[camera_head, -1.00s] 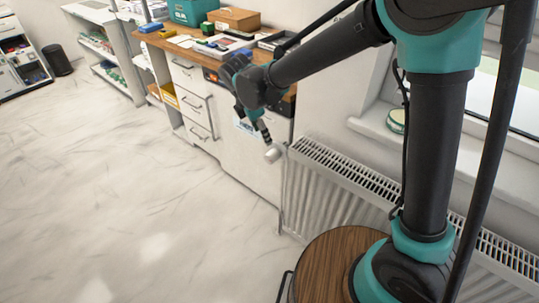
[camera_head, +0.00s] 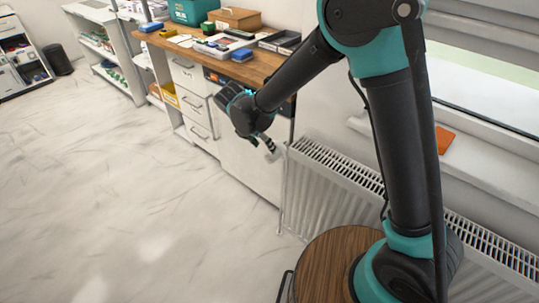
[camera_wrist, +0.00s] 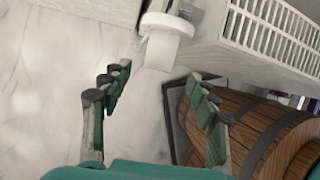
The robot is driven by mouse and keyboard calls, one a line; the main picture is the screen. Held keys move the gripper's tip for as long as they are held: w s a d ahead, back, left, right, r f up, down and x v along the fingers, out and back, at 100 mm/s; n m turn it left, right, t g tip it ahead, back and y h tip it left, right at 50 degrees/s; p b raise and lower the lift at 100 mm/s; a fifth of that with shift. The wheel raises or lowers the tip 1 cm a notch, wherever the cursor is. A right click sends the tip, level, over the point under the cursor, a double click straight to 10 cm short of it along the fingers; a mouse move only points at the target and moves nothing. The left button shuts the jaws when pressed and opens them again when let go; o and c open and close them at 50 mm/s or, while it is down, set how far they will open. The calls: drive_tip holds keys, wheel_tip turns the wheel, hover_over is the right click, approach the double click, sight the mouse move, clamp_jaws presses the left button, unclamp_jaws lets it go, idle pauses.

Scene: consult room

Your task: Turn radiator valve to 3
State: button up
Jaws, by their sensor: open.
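The white radiator valve knob (camera_wrist: 166,42) shows in the wrist view, at the left end of the radiator (camera_wrist: 270,28). Its number marks cannot be read. My gripper (camera_wrist: 155,86) is open, with its fingers apart on the left and right. The knob lies beyond the fingertips, roughly in line with the gap between them. In the head view my gripper (camera_head: 264,142) is beside the radiator's upper left corner, close to the pale knob (camera_head: 273,155), which is small and partly hidden there.
A cabinet with a wooden worktop (camera_head: 190,52) stands left of the radiator, with trays and boxes on it. A window sill (camera_head: 480,170) with an orange item (camera_head: 444,140) is above the radiator. The floor (camera_head: 110,200) at left is clear.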

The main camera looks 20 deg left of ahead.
sight(269, 154)
drive_tip(key=x, duration=0.6)
drive_tip(key=shift+w+d+f, duration=0.1)
drive_tip(key=shift+d+f, duration=0.05)
drive_tip(key=shift+f, duration=0.15)
drive_tip(key=shift+c, duration=0.6)
drive_tip(key=c, duration=1)
drive_tip(key=shift+c, duration=0.2)
drive_tip(key=o, duration=1.2)
drive_tip(key=shift+c, duration=0.2)
drive_tip(key=v, duration=1.2)
